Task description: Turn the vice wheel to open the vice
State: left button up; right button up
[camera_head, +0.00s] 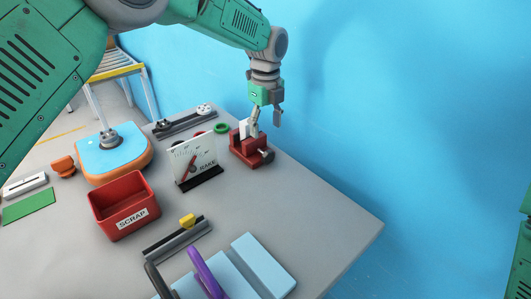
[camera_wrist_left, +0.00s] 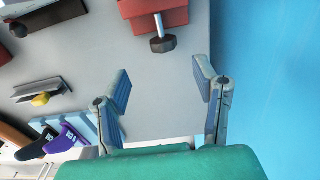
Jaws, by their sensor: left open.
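The red vice (camera_head: 249,150) stands on the grey table near its right edge, with a pale piece at its jaws. Its dark wheel (camera_head: 266,156) sticks out at the front right. In the left wrist view the vice (camera_wrist_left: 158,14) is at the top, and the wheel (camera_wrist_left: 163,42) with its grey shaft points toward my gripper. My left gripper (camera_head: 267,117) is above the vice, fingers pointing down. In the wrist view its fingers (camera_wrist_left: 162,85) are spread apart and empty, with the wheel beyond them, apart from both. My right gripper is out of view.
A BAKE gauge (camera_head: 193,158) stands left of the vice. A red SCRAP bin (camera_head: 124,206), an orange-and-blue pad (camera_head: 113,155) and a rail with a yellow knob (camera_head: 178,238) are farther left and nearer. The table's right front (camera_head: 320,225) is clear. A blue wall is close behind.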

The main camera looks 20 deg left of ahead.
aim_at(270, 152)
pick_arm(q)
jog(key=f, duration=0.6)
jog(key=d+f, duration=0.1)
jog(key=f, duration=0.2)
jog(key=shift+d+f, duration=0.1)
jog(key=shift+f, duration=0.25)
jog(key=shift+a+f, duration=0.45)
jog(key=shift+f, duration=0.15)
jog(key=shift+d, duration=0.15)
jog(key=shift+d+r, duration=0.15)
jog(key=shift+d, duration=0.2)
jog(key=c, duration=1.2)
